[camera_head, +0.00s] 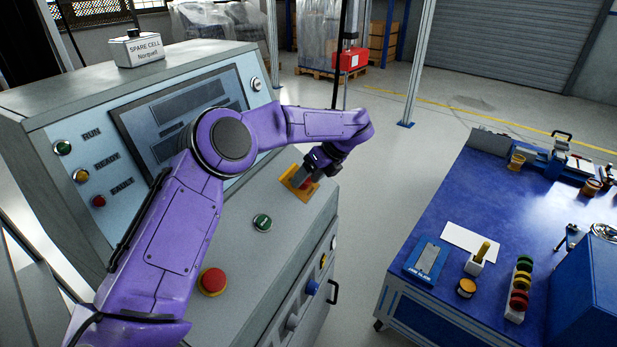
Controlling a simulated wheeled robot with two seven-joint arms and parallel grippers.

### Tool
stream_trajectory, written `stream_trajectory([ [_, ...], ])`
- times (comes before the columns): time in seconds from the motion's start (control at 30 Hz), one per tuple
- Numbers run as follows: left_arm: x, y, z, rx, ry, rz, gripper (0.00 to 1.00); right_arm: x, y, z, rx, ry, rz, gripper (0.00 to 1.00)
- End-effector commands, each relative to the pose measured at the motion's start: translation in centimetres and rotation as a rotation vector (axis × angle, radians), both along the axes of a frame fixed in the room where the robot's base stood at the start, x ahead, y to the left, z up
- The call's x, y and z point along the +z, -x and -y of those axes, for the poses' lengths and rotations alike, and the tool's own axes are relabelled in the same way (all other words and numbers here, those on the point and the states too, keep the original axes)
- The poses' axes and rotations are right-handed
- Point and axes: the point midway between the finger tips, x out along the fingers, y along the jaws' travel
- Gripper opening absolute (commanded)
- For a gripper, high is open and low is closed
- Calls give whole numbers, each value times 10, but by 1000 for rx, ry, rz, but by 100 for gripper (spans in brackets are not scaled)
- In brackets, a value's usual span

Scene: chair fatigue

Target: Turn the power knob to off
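The power knob appears to be the red part (304,183) on a yellow plate (289,179), at the far right end of the console's sloping panel. No label for it is readable. My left arm reaches across the console, and its dark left gripper (307,177) points down right at this knob. The fingers overlap the knob and hide most of it. I cannot tell whether they touch it or are closed around it. The knob's setting is hidden. My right gripper is out of view.
The console (262,263) carries a green button (262,222) and a red mushroom button (212,281) nearer me. A spare cell box (138,50) stands on its top. A blue workbench (456,215) with tools is at the right, with open floor between.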

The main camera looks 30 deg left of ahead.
Motion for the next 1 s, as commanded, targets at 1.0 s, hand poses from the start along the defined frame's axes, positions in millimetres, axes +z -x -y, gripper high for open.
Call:
stream_trajectory([
  [1.0, 88, -18, 55, -1, 1, -2, 68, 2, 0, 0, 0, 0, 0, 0],
])
